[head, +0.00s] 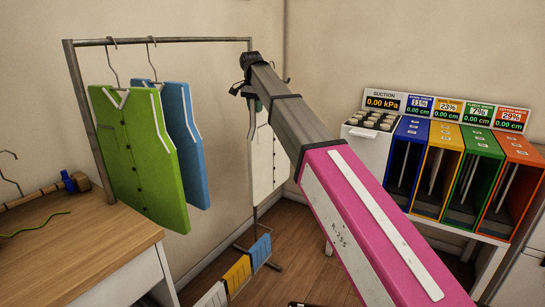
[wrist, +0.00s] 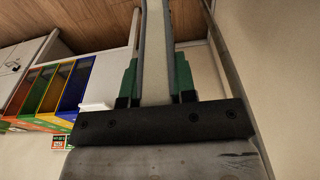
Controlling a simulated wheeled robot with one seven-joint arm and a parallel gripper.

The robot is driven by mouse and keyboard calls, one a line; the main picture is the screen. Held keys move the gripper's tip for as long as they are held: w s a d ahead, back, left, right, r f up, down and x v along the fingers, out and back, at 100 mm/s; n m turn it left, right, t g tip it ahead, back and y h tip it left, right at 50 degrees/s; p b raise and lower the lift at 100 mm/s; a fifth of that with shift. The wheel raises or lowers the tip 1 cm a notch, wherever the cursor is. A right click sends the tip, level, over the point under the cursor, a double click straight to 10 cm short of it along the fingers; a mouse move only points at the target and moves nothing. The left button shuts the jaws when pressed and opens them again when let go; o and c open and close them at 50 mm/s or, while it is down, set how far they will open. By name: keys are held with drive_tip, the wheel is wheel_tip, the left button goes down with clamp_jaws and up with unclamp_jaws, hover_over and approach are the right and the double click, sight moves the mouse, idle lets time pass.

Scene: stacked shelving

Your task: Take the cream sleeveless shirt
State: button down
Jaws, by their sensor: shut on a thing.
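The cream sleeveless shirt (head: 263,165) hangs at the right end of the rail in the head view, partly hidden behind my arm. It has a dark trim line and small buttons down its front. In the wrist view a pale cream panel with grey edges, the shirt (wrist: 154,40), runs between the green fingers of my gripper (wrist: 156,80). The fingers are shut on it. In the head view my gripper (head: 254,97) is at the shirt's upper part, mostly hidden by my arm.
A green shirt (head: 135,150) and a blue shirt (head: 182,135) hang on the rail (head: 165,41) to the left. A wooden counter (head: 75,245) stands at lower left. Coloured bins (head: 450,165) stand at right.

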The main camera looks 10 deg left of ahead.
drive_tip(key=shift+s+a, duration=0.3)
drive_tip(key=shift+s, duration=0.45)
drive_tip(key=shift+s+a, duration=0.3)
drive_tip(key=shift+s, duration=0.5)
drive_tip(key=shift+s+a, duration=0.3)
drive_tip(key=shift+s, duration=0.45)
drive_tip(key=shift+s+a, duration=0.1)
drive_tip(key=shift+s, duration=0.05)
